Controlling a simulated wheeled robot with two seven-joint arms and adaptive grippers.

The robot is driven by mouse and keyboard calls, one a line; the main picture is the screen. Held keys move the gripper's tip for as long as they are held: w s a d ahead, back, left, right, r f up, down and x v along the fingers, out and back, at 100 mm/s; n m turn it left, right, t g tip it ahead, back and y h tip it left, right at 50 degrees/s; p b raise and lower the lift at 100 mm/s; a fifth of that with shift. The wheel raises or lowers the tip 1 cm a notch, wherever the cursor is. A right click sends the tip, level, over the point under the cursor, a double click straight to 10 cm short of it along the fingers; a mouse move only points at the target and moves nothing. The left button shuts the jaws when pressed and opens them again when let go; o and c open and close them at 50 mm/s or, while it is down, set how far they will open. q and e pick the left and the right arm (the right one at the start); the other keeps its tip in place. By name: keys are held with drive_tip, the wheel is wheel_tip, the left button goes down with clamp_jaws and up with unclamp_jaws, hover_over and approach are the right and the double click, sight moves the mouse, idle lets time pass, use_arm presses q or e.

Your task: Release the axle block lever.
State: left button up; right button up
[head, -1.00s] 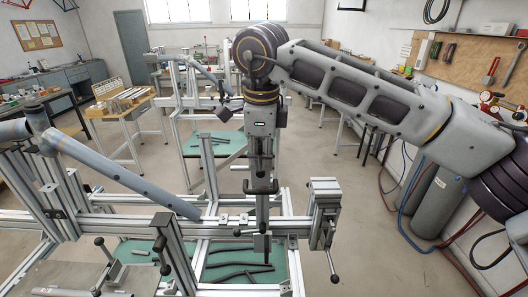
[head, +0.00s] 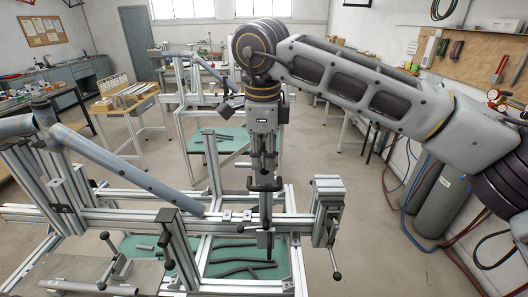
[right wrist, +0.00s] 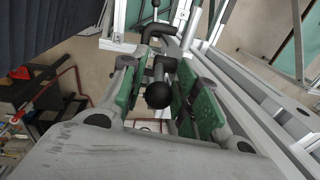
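My right gripper (head: 265,181) points straight down over the jig's front rail, above a grey upright post (head: 265,212). In the right wrist view its green-padded fingers stand apart, one on each side of a lever's black ball knob (right wrist: 158,95). Gaps show beside the knob, so the fingers look open and not closed on it. A bent black handle (right wrist: 157,32) lies beyond the fingertips. In the head view the gripper hides the knob, and I cannot tell for sure that it is the axle block lever. My left gripper is not in view.
A blue-grey frame tube (head: 125,170) slopes across the jig to the left of the gripper. A clamp post (head: 328,200) with a ball-ended handle (head: 336,275) stands close on the right. Another clamp lever (head: 113,262) is at front left. Open floor lies right of the jig.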

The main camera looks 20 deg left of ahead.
drive_tip(key=shift+r, duration=0.1)
wheel_tip(320, 180, up, 12)
drive_tip(key=s, duration=0.1)
drive_tip(key=shift+s+d, duration=0.15)
drive_tip(key=shift+s, duration=0.2)
idle(0.8)
